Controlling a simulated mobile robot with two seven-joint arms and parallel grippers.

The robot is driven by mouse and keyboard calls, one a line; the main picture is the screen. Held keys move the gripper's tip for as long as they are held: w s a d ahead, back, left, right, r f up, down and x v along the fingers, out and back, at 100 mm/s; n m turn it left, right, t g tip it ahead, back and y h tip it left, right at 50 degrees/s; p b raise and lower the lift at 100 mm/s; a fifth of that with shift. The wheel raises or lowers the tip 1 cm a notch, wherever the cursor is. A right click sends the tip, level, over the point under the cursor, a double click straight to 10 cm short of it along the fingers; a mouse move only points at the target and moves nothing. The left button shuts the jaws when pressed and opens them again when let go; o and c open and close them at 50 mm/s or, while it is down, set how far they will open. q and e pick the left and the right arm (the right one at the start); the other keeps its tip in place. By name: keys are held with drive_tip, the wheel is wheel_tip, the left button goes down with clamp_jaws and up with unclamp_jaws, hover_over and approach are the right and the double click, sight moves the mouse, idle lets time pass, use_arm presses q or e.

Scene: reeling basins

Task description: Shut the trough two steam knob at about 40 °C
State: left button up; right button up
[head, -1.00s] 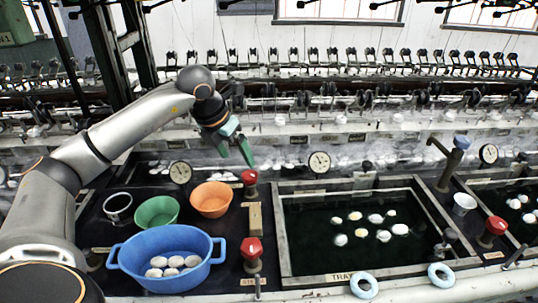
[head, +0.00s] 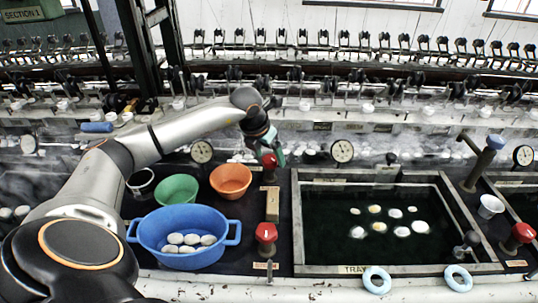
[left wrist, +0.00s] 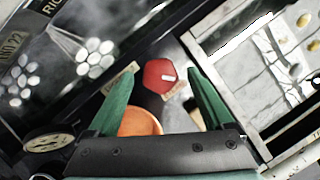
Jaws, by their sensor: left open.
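My left gripper (head: 272,152) is open, with its green fingers at the rear red knob (head: 269,164) beside the trough. In the left wrist view, this red knob (left wrist: 160,76) with a white mark lies between the open fingers (left wrist: 158,95), apart from both. A tag beside it is too small to read. A second red knob (head: 266,233) stands nearer the front, and a third red knob (head: 523,232) is at the far right. Round dial gauges stand behind, one left (head: 202,152) and one in the middle (head: 342,151); their readings are not legible.
A blue basin (head: 150,228) with cocoons, a green bowl (head: 176,189) and an orange bowl (head: 231,180) stand left. Two pale blue rings (head: 377,280) lie on the front edge.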

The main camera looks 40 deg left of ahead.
use_arm(q)
drive_tip(key=shift+w+f, duration=0.1)
drive_tip(key=shift+f, duration=0.2)
clamp_jaws()
idle(0.5)
drive_tip(key=m+h+b, duration=0.1)
drive_tip(key=m, duration=0.2)
drive_tip(key=shift+a+m, duration=0.15)
drive_tip(key=shift+m, duration=0.15)
drive_tip(key=m+h, duration=0.2)
drive_tip(key=m, duration=0.2)
drive_tip(key=shift+w+a+m+g, duration=0.1)
drive_tip(key=shift+m+g, duration=0.2)
drive_tip(key=shift+g, duration=0.1)
idle(0.4)
unclamp_jaws()
